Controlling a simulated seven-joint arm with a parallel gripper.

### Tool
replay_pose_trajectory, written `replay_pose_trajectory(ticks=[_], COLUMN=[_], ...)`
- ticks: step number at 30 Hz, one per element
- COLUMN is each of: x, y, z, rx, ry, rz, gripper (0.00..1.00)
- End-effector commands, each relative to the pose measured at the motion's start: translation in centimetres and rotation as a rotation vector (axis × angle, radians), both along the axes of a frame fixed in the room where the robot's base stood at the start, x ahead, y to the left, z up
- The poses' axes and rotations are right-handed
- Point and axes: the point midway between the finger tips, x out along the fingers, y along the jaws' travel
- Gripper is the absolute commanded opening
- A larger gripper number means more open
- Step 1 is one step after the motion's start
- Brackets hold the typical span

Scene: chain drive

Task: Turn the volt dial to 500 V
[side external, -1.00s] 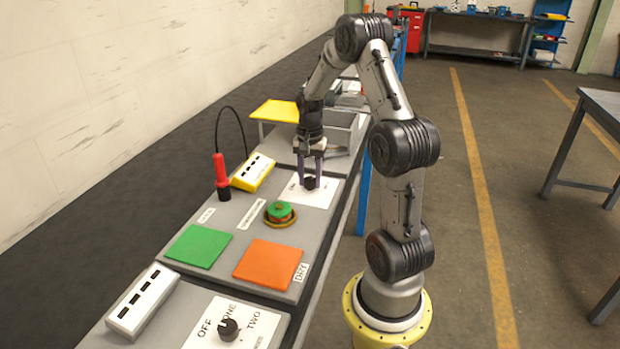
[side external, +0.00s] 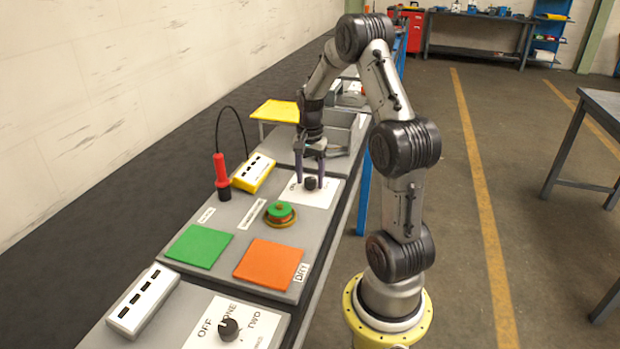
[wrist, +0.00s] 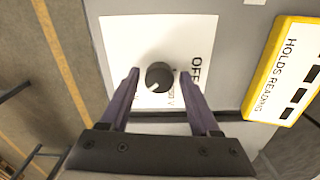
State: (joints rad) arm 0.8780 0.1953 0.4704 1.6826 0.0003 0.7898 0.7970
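The volt dial (wrist: 160,76) is a round black knob on a white plate (wrist: 120,35); it also shows in the side view (side external: 311,183). A pale pointer mark on the knob faces lower left in the wrist view. "OFF" is printed to the right of the knob, and other print ending in "V" sits below right, partly hidden by a finger. The 500 V mark cannot be read. My gripper (wrist: 159,74) is open, its purple fingers on either side of the knob with a visible gap on both sides. In the side view my gripper (side external: 311,182) points down over the plate.
A yellow-edged box (wrist: 290,70) marked "HOLDS READING" stands beside the plate. A red-handled probe (side external: 221,175) stands upright on the panel. A green-topped round part (side external: 280,212), a green square (side external: 198,246) and an orange square (side external: 268,264) lie nearer the camera. Another knob (side external: 229,328) is in front.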

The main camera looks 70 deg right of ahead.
Motion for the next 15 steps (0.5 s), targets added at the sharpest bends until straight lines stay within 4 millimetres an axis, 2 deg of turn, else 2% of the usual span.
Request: replay_pose_trajectory(ticks=[10,15], x=[0.0,0.0], y=[0.0,0.0], z=[-0.1,1.4], rx=[0.002,-0.001], ry=[0.002,-0.001], rz=[0.002,0.002], gripper=[0.73,0.73])
